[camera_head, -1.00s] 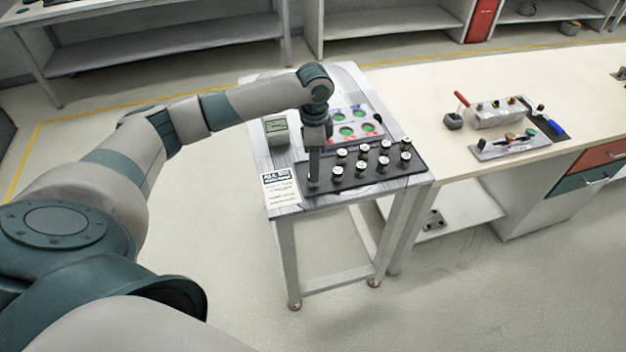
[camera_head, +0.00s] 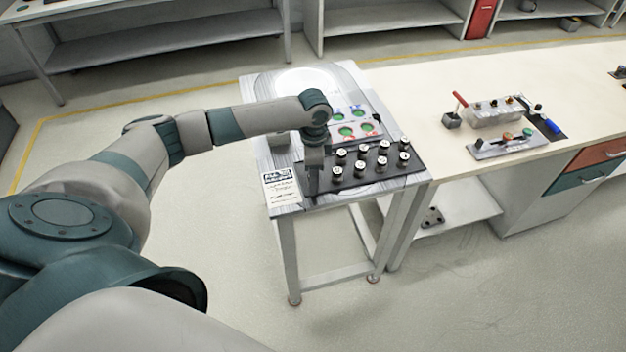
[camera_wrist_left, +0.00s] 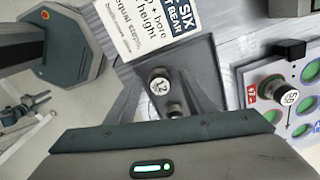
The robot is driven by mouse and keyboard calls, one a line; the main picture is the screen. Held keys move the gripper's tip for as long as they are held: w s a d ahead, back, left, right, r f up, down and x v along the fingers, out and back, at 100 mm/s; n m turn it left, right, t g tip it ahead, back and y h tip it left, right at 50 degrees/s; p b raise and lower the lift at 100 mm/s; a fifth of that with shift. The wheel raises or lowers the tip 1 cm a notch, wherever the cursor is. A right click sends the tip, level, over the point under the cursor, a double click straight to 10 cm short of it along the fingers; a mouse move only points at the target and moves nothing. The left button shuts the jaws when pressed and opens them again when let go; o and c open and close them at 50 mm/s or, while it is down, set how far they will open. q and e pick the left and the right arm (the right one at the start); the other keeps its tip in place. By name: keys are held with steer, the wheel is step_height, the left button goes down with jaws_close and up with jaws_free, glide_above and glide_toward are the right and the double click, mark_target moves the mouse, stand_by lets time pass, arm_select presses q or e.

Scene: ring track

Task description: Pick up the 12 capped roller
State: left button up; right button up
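The roller with a white cap marked 12 (camera_wrist_left: 160,82) stands at the dark rack (camera_wrist_left: 196,52) in the left wrist view. My left gripper (camera_head: 313,188) points down at the near left corner of the rack (camera_head: 372,178) in the head view. Its dark fingers appear spread on both sides of the 12 roller in the wrist view, with no clear grip on it. A second, darker roller end (camera_wrist_left: 175,109) shows just below the 12 cap. In the head view my gripper hides the 12 roller. My right gripper is in neither view.
Several other white-capped rollers (camera_head: 360,168) stand in rows right of my gripper. Behind them lies a panel with green circles (camera_head: 346,131). A roller capped 56 (camera_wrist_left: 290,97) stands at the right. A printed sign (camera_head: 281,187) lies left. A cream bench (camera_head: 440,110) adjoins on the right.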

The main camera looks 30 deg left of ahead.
arm_select(q)
steer(key=c, duration=1.1)
steer(key=shift+r, duration=0.2)
steer(key=shift+r, duration=0.2)
step_height(320, 180, up, 3)
steer(key=shift+w+d+r+b, duration=0.1)
steer(key=shift+r+b, duration=0.05)
steer(key=shift+b, duration=0.95)
steer(key=d+r+b, duration=0.3)
steer(key=d+r, duration=0.4)
steer(key=d, duration=0.4)
steer(key=shift+s+d, duration=0.2)
steer(key=shift+d, duration=0.05)
